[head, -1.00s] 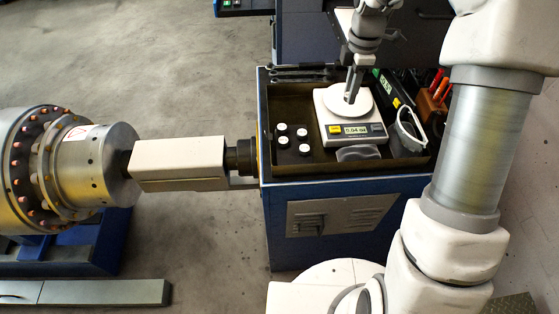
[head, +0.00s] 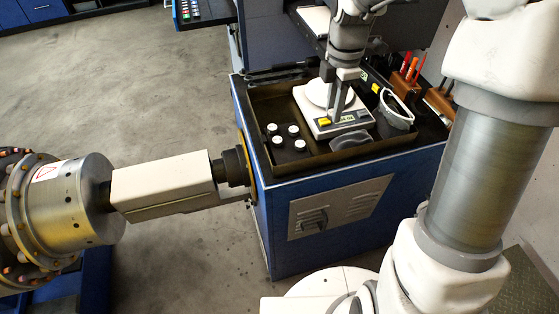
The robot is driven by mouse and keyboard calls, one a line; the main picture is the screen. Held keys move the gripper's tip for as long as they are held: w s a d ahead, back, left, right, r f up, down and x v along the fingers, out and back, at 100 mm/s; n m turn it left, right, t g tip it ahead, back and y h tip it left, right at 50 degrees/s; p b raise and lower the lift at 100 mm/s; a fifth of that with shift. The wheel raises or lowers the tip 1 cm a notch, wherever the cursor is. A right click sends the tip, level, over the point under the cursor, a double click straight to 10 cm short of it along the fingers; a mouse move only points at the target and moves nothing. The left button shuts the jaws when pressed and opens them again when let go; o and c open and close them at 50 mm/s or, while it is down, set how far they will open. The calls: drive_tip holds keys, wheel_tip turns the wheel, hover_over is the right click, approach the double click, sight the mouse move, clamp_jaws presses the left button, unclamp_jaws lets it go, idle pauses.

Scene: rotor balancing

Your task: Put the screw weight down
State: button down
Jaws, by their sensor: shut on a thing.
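My gripper (head: 337,120) points down, its fingers close together at the front part of the white scale (head: 310,118), in front of the display. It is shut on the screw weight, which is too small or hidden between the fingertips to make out. The scale's round pan (head: 316,95) shows behind the fingers and looks bare where visible. The fingers cover part of the display, and its reading cannot be read. I cannot tell whether the fingertips touch the scale.
The scale stands in a dark tray (head: 320,158) on a blue cabinet (head: 262,215). Several white-topped pieces (head: 293,131) stand to its left. A rotor (head: 75,200) is at left.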

drive_tip(key=shift+s+a+f, duration=0.2)
drive_tip(key=shift+s+a, duration=0.1)
drive_tip(key=shift+a, duration=0.1)
hover_over(283, 159)
wheel_tip(283, 159, down, 6)
drive_tip(key=shift+w+f+p, duration=0.1)
drive_tip(key=shift+f+p, duration=0.1)
drive_tip(key=shift+p, duration=0.1)
drive_tip(key=shift+a+f, duration=0.1)
drive_tip(key=shift+f, duration=2)
drive_tip(key=shift+f, duration=0.2)
drive_tip(key=c, duration=0.9)
unclamp_jaws()
drive_tip(key=shift+c, duration=0.2)
drive_tip(key=shift+r, duration=0.15)
